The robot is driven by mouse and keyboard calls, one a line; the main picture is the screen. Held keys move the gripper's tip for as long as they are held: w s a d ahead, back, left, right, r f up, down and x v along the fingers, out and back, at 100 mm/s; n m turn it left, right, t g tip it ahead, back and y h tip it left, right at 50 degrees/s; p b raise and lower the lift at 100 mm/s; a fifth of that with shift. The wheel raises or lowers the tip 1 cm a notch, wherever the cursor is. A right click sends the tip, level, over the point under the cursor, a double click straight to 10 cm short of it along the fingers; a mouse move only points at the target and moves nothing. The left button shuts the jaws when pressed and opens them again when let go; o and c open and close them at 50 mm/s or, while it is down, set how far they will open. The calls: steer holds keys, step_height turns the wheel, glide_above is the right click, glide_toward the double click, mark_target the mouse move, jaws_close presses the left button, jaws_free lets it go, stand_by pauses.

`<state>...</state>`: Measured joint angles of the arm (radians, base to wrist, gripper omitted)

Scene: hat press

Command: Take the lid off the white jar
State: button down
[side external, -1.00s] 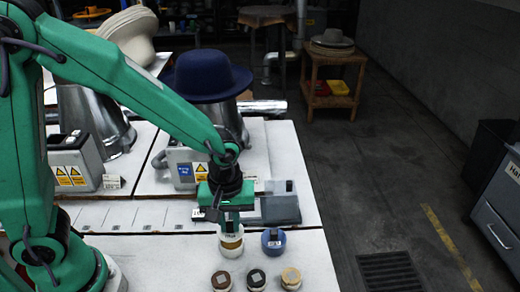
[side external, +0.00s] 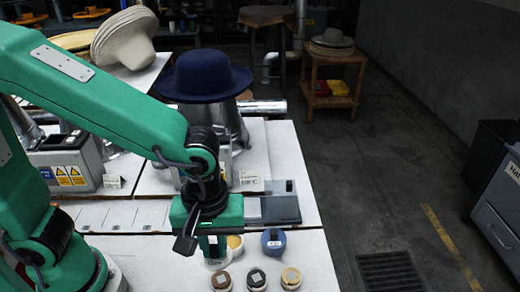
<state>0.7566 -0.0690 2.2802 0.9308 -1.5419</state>
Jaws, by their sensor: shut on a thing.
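The white jar (side external: 236,243) stands open on the white table, with a yellowish inside showing at its top. My gripper (side external: 215,252) points down just left of and in front of the jar. It is shut on the white lid (side external: 217,265), whose edge shows below the fingers. The lid is apart from the jar and low over the table; I cannot tell whether it touches the surface. My gripper hides part of the jar's left side.
A blue jar (side external: 273,241) stands to the right. Small pots with brown (side external: 221,280), dark green (side external: 257,279) and cream (side external: 291,278) tops stand close in front. A grey device (side external: 281,209) and a blue hat (side external: 204,76) on a metal form are behind.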

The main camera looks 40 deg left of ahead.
stand_by(0.7)
steer(key=shift+w+d+r, duration=0.1)
steer(key=shift+w+d, duration=0.2)
steer(key=shift+d, duration=0.4)
steer(key=w+d+f, duration=0.1)
steer(key=w+d, duration=0.2)
steer(key=d, duration=0.5)
steer(key=w+d+f, duration=0.2)
steer(key=w+d, duration=0.1)
steer(key=d, duration=0.5)
steer(key=w+a+f, duration=0.1)
steer(key=w+f, duration=0.1)
steer(key=w, duration=0.1)
steer(key=w+a+f, duration=0.1)
steer(key=w+f, duration=0.1)
steer(key=w, duration=0.2)
steer(key=w+a+f, duration=0.1)
steer(key=w+f, duration=0.1)
steer(key=w, duration=0.2)
steer(key=shift+a+f, duration=0.4)
steer(key=shift+s+f, duration=0.1)
steer(key=shift+f, duration=1.9)
steer(key=shift+f, duration=0.15)
